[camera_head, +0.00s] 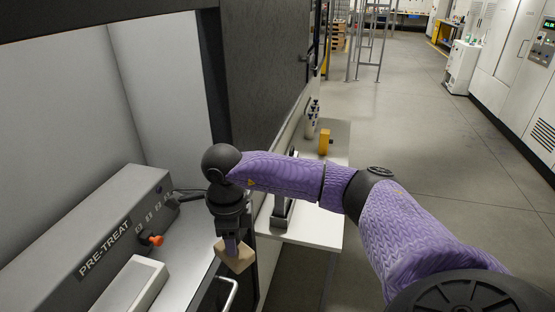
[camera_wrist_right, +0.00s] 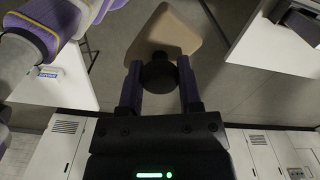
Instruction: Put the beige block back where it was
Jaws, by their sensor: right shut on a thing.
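The beige block (camera_head: 236,256) hangs below my right gripper (camera_head: 232,240) in the head view, in front of the open machine bay and near its right edge. In the right wrist view the beige block (camera_wrist_right: 166,32) shows as a square plate with a dark round knob (camera_wrist_right: 158,72). The fingers of my right gripper (camera_wrist_right: 159,80) are shut on that knob, and the block is held in the air. My left gripper does not show in the head view.
The grey PRE-TREAT unit (camera_head: 95,240) with an orange knob (camera_head: 152,240) stands inside the bay at left. A white side table (camera_head: 318,228) holds a yellow object (camera_head: 324,141) and a dark stand. A metal handle (camera_head: 229,292) lies below the block. Open floor extends to the right.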

